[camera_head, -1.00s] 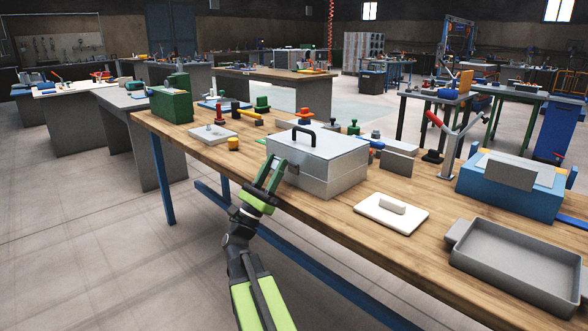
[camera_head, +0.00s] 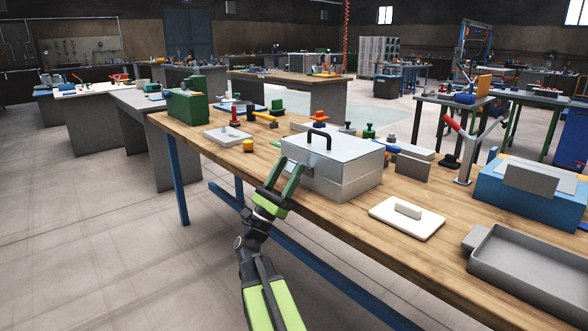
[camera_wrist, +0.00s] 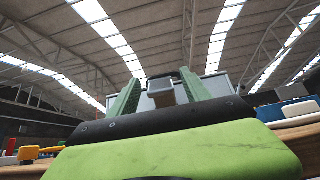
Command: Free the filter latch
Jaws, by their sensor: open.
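A silver metal box (camera_head: 345,165) with a black handle on its lid stands at the near edge of the wooden bench. My gripper (camera_head: 285,170) is at the box's left front corner, its two green fingers pointing up towards the box.
A white plate with a grip (camera_head: 407,217) and a grey open tray (camera_head: 535,275) lie to the right. A blue box (camera_head: 530,195) stands behind the tray. Bare floor lies left of the bench.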

